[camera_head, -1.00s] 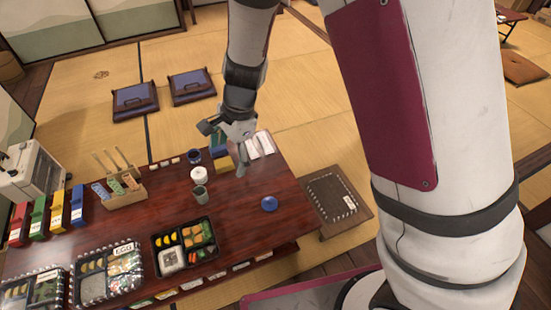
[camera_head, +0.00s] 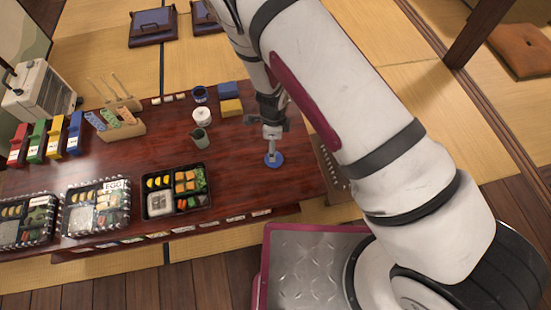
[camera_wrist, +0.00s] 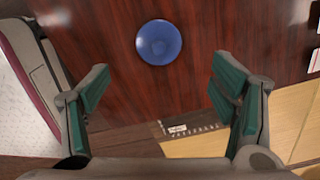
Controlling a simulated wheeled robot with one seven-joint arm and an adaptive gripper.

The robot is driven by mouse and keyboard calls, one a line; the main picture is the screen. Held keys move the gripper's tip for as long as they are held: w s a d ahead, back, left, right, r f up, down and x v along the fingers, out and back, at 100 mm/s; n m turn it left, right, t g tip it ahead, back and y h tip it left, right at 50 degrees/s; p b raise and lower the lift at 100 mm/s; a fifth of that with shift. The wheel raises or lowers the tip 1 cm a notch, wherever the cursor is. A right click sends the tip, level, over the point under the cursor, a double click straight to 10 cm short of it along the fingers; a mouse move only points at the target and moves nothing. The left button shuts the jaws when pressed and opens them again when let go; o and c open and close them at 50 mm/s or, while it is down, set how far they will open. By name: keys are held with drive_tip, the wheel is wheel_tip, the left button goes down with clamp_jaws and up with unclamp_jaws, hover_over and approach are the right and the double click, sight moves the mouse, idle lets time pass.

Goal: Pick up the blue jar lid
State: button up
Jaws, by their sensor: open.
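The blue jar lid (camera_head: 274,160) is a round blue disc lying on the dark red wooden table (camera_head: 230,160), close to its right end. In the wrist view the lid (camera_wrist: 159,42) lies ahead of my gripper, between the lines of the two fingers and apart from both. My gripper (camera_head: 272,143) points down over the lid in the head view and hides part of it. In the wrist view my gripper (camera_wrist: 160,88) is open and empty, with green pads facing each other. The exact height above the lid is hard to tell.
A grey-green cup (camera_head: 201,138), a white jar (camera_head: 202,117), a dark blue jar (camera_head: 199,94) and blue and yellow boxes (camera_head: 230,106) stand left of my gripper. A bento box (camera_head: 157,204) lies at the front. The table around the lid is clear.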

wheel_tip(320, 180, down, 9)
drive_tip(key=b, duration=0.3)
drive_tip(key=shift+s+r, duration=0.1)
drive_tip(key=shift+r, duration=0.05)
drive_tip(key=c, duration=1.1)
